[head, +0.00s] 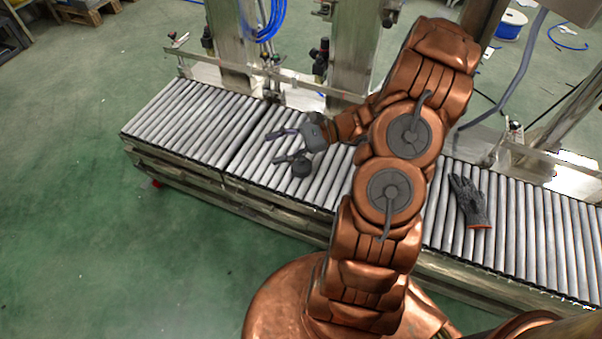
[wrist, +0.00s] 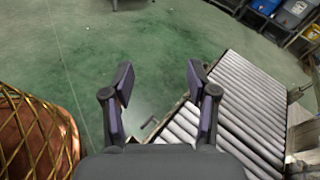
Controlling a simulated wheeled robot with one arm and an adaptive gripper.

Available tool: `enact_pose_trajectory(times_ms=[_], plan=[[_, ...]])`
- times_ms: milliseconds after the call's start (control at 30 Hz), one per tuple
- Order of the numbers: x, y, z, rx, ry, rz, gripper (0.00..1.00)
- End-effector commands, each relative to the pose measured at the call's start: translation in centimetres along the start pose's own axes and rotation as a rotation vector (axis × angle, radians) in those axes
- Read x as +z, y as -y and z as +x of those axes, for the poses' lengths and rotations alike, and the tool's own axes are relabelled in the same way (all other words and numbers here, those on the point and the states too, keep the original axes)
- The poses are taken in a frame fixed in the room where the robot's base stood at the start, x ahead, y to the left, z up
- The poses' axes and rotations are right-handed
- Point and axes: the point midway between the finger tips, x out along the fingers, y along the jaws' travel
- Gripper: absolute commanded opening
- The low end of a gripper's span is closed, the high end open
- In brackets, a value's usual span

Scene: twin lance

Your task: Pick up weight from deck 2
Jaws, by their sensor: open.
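My gripper (head: 274,148) is open above the roller conveyor (head: 185,110), left of the centre in the head view, with its fingers pointing left. In the wrist view, my gripper (wrist: 160,76) has its two dark, purple-edged fingers spread, with nothing between them. Green floor and the conveyor's edge show beyond them. I cannot make out a weight for certain in either view. A dark rounded shape by the lower finger in the head view could be part of the gripper or a separate object. My arm hides part of the conveyor's middle.
A grey glove with an orange cuff (head: 470,201) lies on the rollers at the right. Metal posts and a rail (head: 290,82) stand along the conveyor's far side. A blue cable (head: 266,20) hangs at the back.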

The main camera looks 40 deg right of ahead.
Motion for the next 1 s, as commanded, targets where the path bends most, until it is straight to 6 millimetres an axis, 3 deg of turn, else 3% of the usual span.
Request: enact_pose_trajectory(times_ms=[33,200,400,500,733,1000], plan=[[-2.8,0.0,-0.8,-0.06,0.01,0.036,0.58],[-9.5,0.6,-3.9,-0.249,0.036,0.139,0.58],[-16.9,0.3,-7.9,-0.462,0.059,0.246,0.58],[-19.7,-0.2,-9.4,-0.541,0.069,0.289,0.58],[-22.7,-0.8,-11.1,-0.633,0.077,0.333,0.58],[-22.8,0.6,-9.5,-0.638,0.078,0.335,0.58]])
